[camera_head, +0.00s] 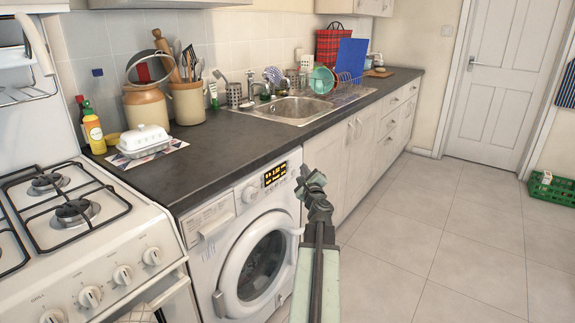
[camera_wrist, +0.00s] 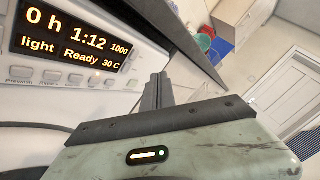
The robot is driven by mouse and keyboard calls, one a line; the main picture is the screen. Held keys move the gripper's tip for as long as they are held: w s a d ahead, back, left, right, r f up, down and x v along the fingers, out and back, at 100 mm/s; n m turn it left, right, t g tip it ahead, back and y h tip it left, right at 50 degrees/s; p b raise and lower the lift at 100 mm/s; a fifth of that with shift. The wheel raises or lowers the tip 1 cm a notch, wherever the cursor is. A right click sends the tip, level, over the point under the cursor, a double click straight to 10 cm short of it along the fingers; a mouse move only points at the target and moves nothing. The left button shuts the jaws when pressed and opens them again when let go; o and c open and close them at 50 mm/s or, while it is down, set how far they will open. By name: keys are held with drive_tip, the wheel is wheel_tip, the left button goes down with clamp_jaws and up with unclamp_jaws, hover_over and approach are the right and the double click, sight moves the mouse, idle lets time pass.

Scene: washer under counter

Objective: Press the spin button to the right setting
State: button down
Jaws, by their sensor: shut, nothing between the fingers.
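The white washing machine (camera_head: 245,240) stands under the dark counter, its round door shut. Its lit display (camera_head: 275,175) is at the upper right of its front panel. In the wrist view the display (camera_wrist: 70,40) reads 0 h 1:12, 1000, light, Ready, 30 C. A row of small buttons (camera_wrist: 77,80) runs below it; their labels are mostly too small to read, and the right end of the row is near my gripper. My gripper (camera_wrist: 158,78) is shut and empty, to the right of the display. In the head view my gripper (camera_head: 306,172) is beside the panel's right edge; contact cannot be told.
A gas cooker (camera_head: 85,245) with knobs stands left of the washer. The counter (camera_head: 225,150) overhangs the panel, with a sink (camera_head: 295,107) further back. Cabinets (camera_head: 350,150) are right of the washer.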

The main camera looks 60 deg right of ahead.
drive_tip(key=shift+w, duration=1.85)
idle(0.6)
drive_tip(key=shift+w, duration=0.4)
drive_tip(key=shift+w, duration=0.35)
idle(0.4)
idle(0.3)
drive_tip(key=shift+s, duration=0.75)
drive_tip(key=s, duration=0.5)
